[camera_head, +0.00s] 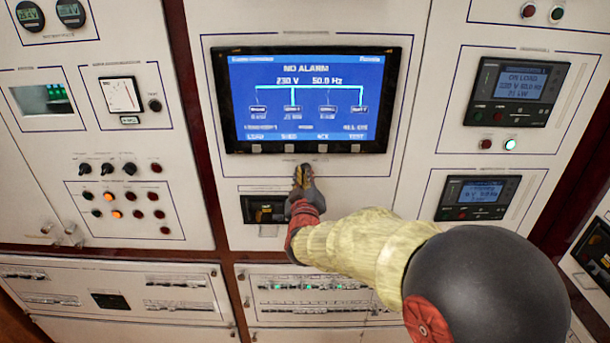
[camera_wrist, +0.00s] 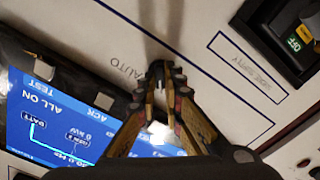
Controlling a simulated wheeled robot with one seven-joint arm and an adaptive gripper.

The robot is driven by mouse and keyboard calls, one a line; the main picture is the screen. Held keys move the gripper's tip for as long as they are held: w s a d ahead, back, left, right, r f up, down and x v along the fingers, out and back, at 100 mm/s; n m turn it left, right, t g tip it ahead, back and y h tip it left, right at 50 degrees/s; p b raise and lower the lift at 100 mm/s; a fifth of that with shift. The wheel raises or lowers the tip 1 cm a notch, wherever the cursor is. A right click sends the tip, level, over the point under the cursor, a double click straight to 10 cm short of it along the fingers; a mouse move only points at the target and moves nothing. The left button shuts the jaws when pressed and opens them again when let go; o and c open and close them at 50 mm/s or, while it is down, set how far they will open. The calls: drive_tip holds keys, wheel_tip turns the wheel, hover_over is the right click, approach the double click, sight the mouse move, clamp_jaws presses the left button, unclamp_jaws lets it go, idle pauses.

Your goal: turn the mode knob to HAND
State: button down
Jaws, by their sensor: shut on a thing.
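The mode knob (camera_wrist: 157,70) is a small dark piece between my fingertips in the wrist view, on the pale panel just past the screen's edge. My gripper (camera_wrist: 160,80) is shut on it and its fingers hide most of it. An AUTO label (camera_wrist: 127,68) shows beside the fingertips, upside down there. No HAND label is readable, and the knob's pointer direction cannot be told. In the head view my gripper (camera_head: 303,172) meets the panel just below the large screen (camera_head: 310,132), covering the knob.
A black breaker (camera_head: 264,209) sits below and left of my gripper; in the wrist view it (camera_wrist: 290,40) has a yellow toggle and an OFF mark. Small knobs and lamps (camera_head: 125,197) fill the left panel. Two controllers (camera_head: 517,92) (camera_head: 478,197) are at the right.

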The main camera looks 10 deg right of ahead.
drive_tip(key=c, duration=1.9)
unclamp_jaws()
drive_tip(key=shift+s, duration=0.1)
drive_tip(key=v, duration=1.1)
drive_tip(key=shift+s+a, duration=0.15)
drive_tip(key=shift+s, duration=0.25)
